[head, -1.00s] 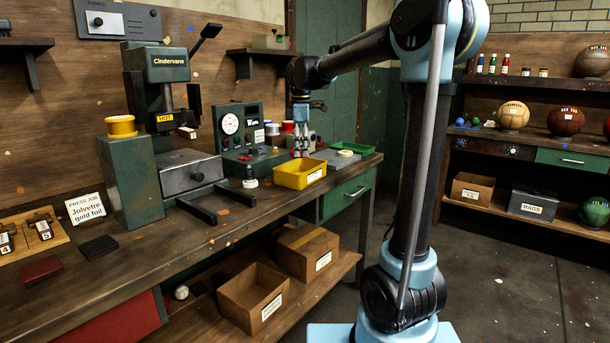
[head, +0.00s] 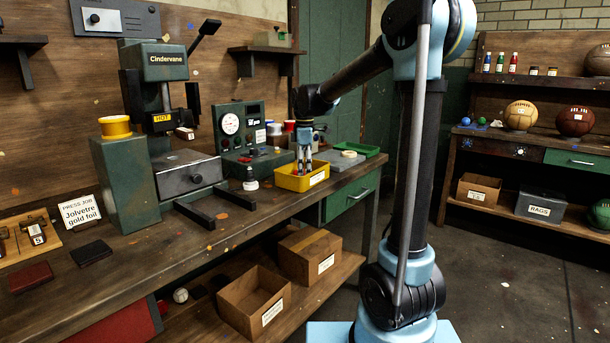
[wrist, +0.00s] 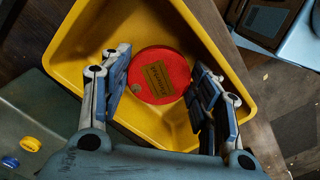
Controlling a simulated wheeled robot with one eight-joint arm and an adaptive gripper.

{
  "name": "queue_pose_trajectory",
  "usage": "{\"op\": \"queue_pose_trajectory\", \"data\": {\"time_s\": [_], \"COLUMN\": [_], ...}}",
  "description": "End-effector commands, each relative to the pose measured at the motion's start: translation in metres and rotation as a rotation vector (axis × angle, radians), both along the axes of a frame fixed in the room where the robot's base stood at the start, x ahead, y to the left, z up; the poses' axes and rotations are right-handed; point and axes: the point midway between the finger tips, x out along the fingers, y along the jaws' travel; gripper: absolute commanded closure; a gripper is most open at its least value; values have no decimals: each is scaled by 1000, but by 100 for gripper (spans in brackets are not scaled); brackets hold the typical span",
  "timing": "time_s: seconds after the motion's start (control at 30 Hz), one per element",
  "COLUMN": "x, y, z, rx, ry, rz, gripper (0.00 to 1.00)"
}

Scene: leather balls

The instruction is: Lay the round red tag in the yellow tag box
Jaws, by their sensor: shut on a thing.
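The round red tag (wrist: 160,68) has a tan label on its face and a small hole near its edge. In the wrist view it is between the two fingers of my gripper (wrist: 160,78), which is shut on it at its sides. The tag is inside the walls of the yellow tag box (wrist: 75,45); I cannot tell whether it touches the floor of the box. In the head view the yellow box (head: 290,184) stands near the bench's front edge, and my gripper (head: 304,172) points down into it. The box's front wall hides the tag there.
A green press (head: 157,62) stands to the left on the bench.

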Motion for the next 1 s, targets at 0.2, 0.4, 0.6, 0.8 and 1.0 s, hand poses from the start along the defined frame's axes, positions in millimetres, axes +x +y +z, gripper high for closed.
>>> {"op": "queue_pose_trajectory", "data": {"time_s": [0.2, 0.4, 0.6, 0.8, 1.0], "x": [0, 0, -1, -1, -1], "y": [0, 0, 1, 2, 2], "z": [-17, -17, -18, -18, -9], "rx": [0, 0, 0, 0, 0], "ry": [0, 0, 0, 0, 0], "rz": [0, 1, 2, 3, 3], "gripper": [67, 67, 35, 35, 35]}}
